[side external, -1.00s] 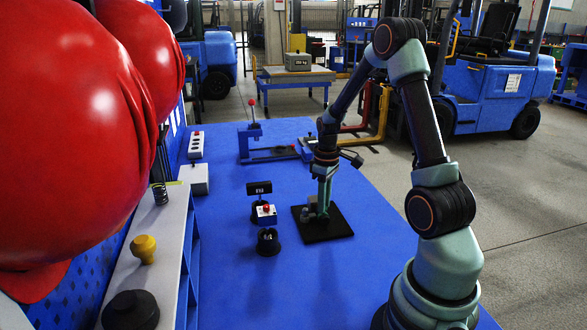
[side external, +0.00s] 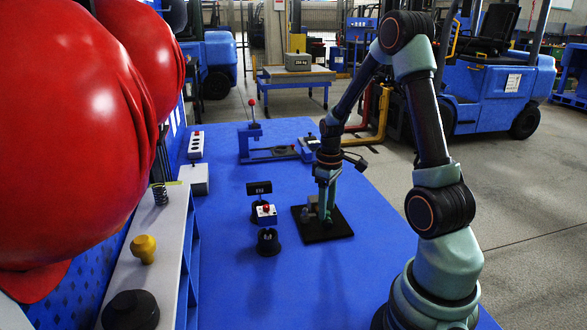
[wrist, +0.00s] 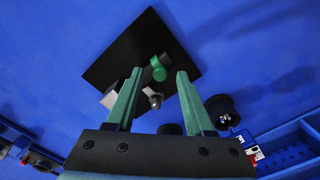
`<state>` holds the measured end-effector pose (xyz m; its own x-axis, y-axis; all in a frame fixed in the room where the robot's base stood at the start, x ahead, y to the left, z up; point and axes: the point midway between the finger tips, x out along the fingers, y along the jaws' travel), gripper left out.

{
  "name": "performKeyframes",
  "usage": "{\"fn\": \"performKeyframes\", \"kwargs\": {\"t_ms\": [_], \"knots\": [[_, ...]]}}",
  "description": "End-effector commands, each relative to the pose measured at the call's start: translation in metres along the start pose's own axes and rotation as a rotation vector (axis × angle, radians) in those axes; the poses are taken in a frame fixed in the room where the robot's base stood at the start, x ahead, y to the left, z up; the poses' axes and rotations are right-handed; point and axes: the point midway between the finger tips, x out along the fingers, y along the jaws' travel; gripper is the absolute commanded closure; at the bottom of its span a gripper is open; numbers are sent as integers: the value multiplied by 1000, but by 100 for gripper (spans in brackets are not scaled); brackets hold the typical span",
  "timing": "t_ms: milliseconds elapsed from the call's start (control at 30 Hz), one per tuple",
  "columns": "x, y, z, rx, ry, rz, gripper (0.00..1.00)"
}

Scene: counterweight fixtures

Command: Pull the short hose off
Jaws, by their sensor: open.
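A black square plate (side external: 335,227) lies on the blue table, with a small grey fitting (side external: 306,213) on it. In the wrist view the plate (wrist: 130,58) carries a short green curved piece (wrist: 159,73) with a black part beside it, which may be the short hose. A pale block (wrist: 109,97) and a small metal-tipped fitting (wrist: 154,99) show near it. My gripper (wrist: 160,72) is open, pointing down over the plate. The green piece shows between its fingertips, with gaps on both sides. In the side view my gripper (side external: 326,212) hides most of the fixture.
A blue fixture with a red-knobbed lever (side external: 253,128) stands behind. Large red rounded objects (side external: 60,130) fill the left side. Blue table in front is clear.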

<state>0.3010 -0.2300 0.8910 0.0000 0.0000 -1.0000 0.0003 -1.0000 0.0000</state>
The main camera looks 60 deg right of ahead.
Motion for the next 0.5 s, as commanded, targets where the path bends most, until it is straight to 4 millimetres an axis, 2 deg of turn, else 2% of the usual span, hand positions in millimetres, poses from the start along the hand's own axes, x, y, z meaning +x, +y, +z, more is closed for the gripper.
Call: {"fn": "performKeyframes", "kwargs": {"t_ms": [167,500], "knots": [[-20,1,-1,0,5,4,47],[-89,1,-1,0,6,5,47]]}}
